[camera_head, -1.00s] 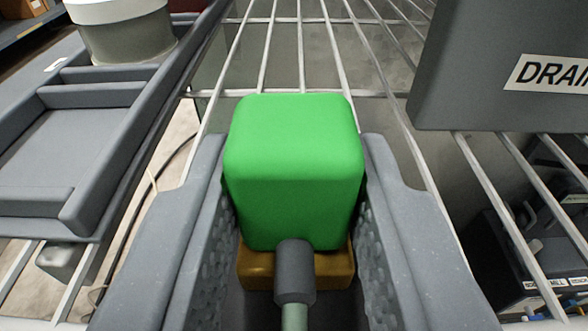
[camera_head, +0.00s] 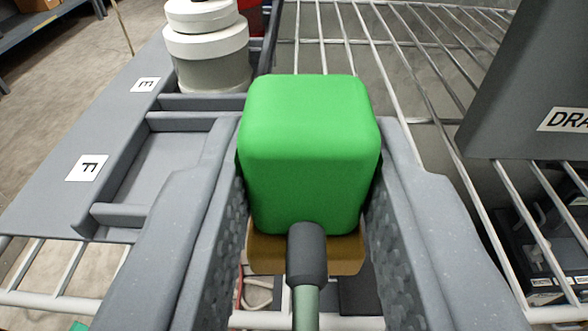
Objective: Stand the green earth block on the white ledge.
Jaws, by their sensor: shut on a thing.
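The bright green block (camera_head: 309,160), with rounded edges, is in the middle of the camera view. My gripper (camera_head: 310,135) is shut on it, with one grey textured jaw on each side. A mustard-brown piece (camera_head: 345,255) shows under the block's near end; I cannot tell whether it is attached. A dark-tipped rod stands in front of the block's lower part. I cannot identify a white ledge in this view.
A grey tray (camera_head: 50,205) with compartments and labels E and F lies at left. White round containers (camera_head: 208,60) stand at its far end. A grey box (camera_head: 535,85) with a partly visible "DRA" label is at right. Wire rack bars (camera_head: 410,60) run between.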

